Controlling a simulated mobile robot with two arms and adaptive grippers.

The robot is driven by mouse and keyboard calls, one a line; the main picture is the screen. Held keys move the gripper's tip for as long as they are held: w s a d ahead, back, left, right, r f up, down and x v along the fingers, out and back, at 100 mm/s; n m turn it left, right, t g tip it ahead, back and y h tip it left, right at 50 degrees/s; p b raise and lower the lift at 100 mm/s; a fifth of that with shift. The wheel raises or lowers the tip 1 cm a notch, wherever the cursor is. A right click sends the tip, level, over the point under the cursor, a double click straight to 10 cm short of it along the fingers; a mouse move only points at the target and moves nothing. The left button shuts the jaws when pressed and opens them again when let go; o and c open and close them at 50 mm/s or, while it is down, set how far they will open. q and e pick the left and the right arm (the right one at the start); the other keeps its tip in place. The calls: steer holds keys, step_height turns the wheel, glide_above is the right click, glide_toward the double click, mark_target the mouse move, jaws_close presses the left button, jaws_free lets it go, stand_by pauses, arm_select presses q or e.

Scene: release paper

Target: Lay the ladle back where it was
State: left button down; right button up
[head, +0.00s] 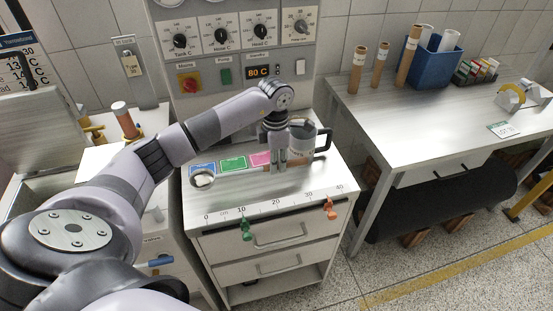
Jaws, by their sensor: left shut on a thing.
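The ladle (202,179) has a round metal bowl at the left of the steel-topped drawer cabinet. Its thin handle runs right toward my left gripper (280,166). My left gripper points down and is shut on the handle, low over the cabinet top. The fingers hide part of the handle, and I cannot tell whether the ladle touches the surface. My right gripper is not in view.
A metal jug (301,138) with a black handle stands just behind my gripper. Blue, green (233,164) and pink labels lie behind the ladle. A ruler strip with a green clip (246,229) and an orange clip (331,208) lines the front edge.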

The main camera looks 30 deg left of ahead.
mark_target(276, 183)
arm_select(q)
step_height(276, 183, down, 4)
steer(key=shift+r+b, duration=0.1)
steer(key=shift+b, duration=0.95)
steer(key=shift+f+b, duration=0.8)
steer(key=shift+f, duration=0.25)
steer(key=c, duration=1.4)
jaws_free()
